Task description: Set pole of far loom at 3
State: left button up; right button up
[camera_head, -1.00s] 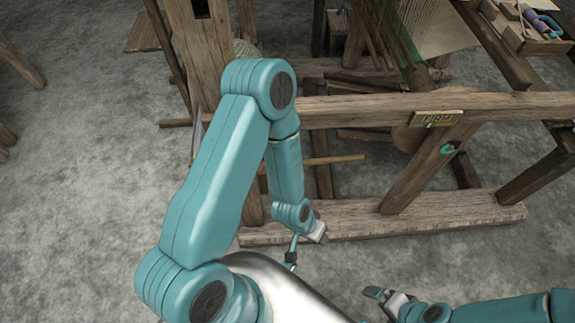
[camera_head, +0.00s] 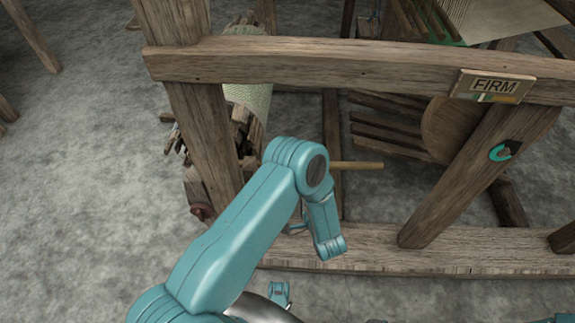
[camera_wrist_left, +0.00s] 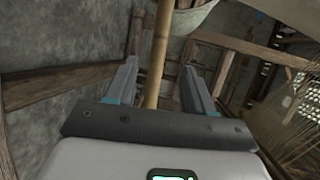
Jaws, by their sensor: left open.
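The pole (camera_head: 357,165) is a light wooden rod. In the head view it sticks out from behind my left arm, roughly level, inside the loom frame. In the left wrist view the pole (camera_wrist_left: 158,45) runs between the two fingers of my left gripper (camera_wrist_left: 161,66), down to near the palm. The fingers are apart, with a gap on each side of the pole. In the head view my left gripper is mostly hidden behind its own wrist. The far loom's front beam (camera_head: 320,64) crosses above the arm. My right gripper is not clearly visible.
A sign reading FIRM (camera_head: 493,85), with a coloured strip below, is on the beam. A teal hook (camera_head: 500,151) hangs on the slanted brace (camera_head: 460,190). A thick post (camera_head: 205,130) stands left of my arm. A low rail (camera_head: 385,250) runs along the floor.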

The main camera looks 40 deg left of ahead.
pick_arm(q)
jog(key=b+x, duration=0.3)
jog(key=x, duration=0.9)
jog(key=shift+a+f+b, duration=0.1)
jog(key=shift+b, duration=0.25)
jog(key=shift+w+a, duration=0.25)
jog(key=shift+w, duration=0.05)
jog(key=shift+s, duration=0.1)
grip_shut()
